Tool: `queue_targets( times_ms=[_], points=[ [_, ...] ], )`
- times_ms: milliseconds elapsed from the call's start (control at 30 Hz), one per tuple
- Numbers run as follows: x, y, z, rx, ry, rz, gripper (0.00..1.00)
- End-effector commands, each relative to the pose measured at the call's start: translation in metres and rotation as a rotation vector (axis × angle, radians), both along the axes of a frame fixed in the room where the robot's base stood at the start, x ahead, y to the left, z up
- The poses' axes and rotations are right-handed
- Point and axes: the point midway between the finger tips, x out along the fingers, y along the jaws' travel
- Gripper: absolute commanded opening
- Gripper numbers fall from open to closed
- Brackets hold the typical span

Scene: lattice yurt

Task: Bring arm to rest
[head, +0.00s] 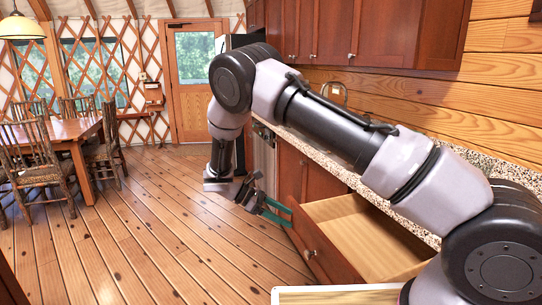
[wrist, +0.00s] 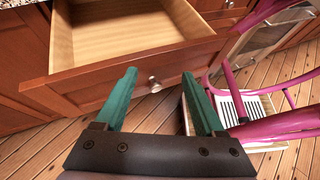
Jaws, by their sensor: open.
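My gripper (head: 291,216) is in front of an open wooden drawer (head: 365,238) in the head view. Its two teal fingers are spread apart with nothing between them. In the wrist view the gripper (wrist: 159,76) points at the drawer's front panel, and the round metal knob (wrist: 154,84) shows between the fingers. I cannot tell whether the fingers touch the drawer front. The drawer (wrist: 125,35) is pulled well out, and the part of its inside that shows is empty. My arm reaches across the head view, bent at a high elbow.
A speckled counter (head: 312,153) runs along the right wall above wooden cabinets, with upper cabinets (head: 375,30) over it. A table (head: 62,130) with several chairs stands at the left. The plank floor (head: 150,220) between them is clear up to the door (head: 194,85).

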Motion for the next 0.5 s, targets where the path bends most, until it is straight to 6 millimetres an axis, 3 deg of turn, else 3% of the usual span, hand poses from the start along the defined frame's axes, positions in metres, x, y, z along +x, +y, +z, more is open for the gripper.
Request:
queue_targets(
  times_ms=[33,233,500],
  points=[
    [0.005,-0.008,0.024,0.064,-0.031,-0.064,0.71],
    [0.009,-0.041,0.100,0.293,-0.170,-0.304,0.71],
    [-0.006,-0.091,0.197,0.574,-0.387,-0.630,0.71]
  ],
)
